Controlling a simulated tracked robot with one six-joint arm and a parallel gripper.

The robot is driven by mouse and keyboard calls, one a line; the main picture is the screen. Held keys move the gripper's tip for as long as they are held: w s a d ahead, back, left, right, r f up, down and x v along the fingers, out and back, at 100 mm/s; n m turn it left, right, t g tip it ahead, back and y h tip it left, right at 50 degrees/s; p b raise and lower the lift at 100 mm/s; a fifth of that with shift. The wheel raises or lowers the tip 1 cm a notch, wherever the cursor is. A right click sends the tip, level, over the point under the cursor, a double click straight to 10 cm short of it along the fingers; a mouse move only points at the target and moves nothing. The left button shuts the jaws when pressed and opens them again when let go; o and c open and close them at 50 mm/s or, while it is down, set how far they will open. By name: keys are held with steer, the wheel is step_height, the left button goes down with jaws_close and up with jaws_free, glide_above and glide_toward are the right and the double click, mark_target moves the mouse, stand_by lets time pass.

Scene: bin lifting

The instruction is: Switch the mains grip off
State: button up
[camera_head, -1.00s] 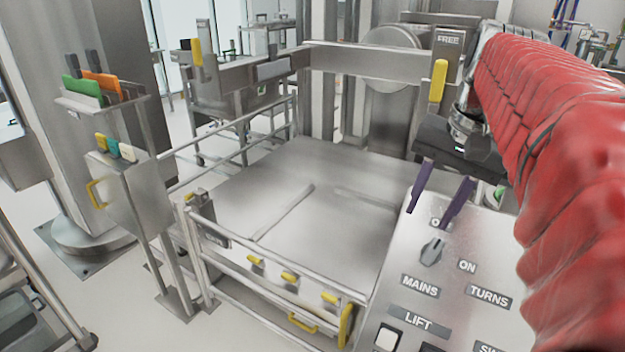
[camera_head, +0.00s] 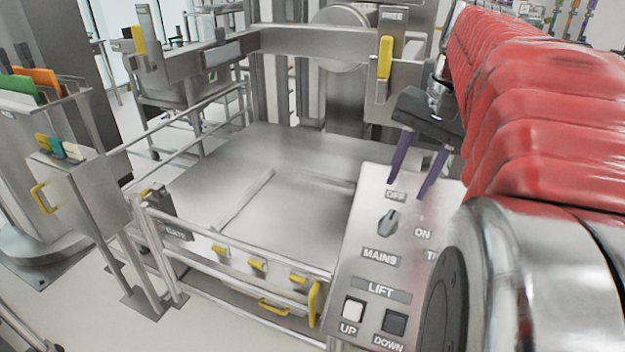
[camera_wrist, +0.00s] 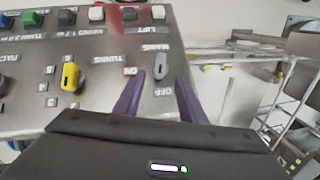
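The mains grip is a small grey knob (camera_head: 388,222) on the sloping steel control panel (camera_head: 350,262), between the OFF label (camera_head: 396,195) and the MAINS label (camera_head: 380,258). Its long axis points roughly toward OFF; ON is to its right. My gripper (camera_head: 405,191) has two purple fingers, open and empty, above the panel's far edge by OFF. In the wrist view the knob (camera_wrist: 161,67) shows between and just beyond the spread fingertips (camera_wrist: 159,76). I see no contact; the height gap is hard to judge.
White UP (camera_head: 353,308) and dark DOWN (camera_head: 394,322) lift buttons sit nearer on the panel. In the wrist view a yellow knob (camera_wrist: 70,76) stands to the left. A railed steel platform (camera_head: 290,170) lies left of the panel. My red-sleeved arm hides the panel's right side.

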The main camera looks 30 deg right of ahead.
mark_target(390, 220)
steer(key=f, duration=0.3)
steer(key=w+f, duration=0.1)
steer(key=f, duration=0.3)
steer(key=a+f, duration=0.1)
steer(key=f, duration=0.3)
steer(key=shift+w, duration=0.4)
steer(key=shift+c, duration=0.4)
steer(key=c, duration=0.7)
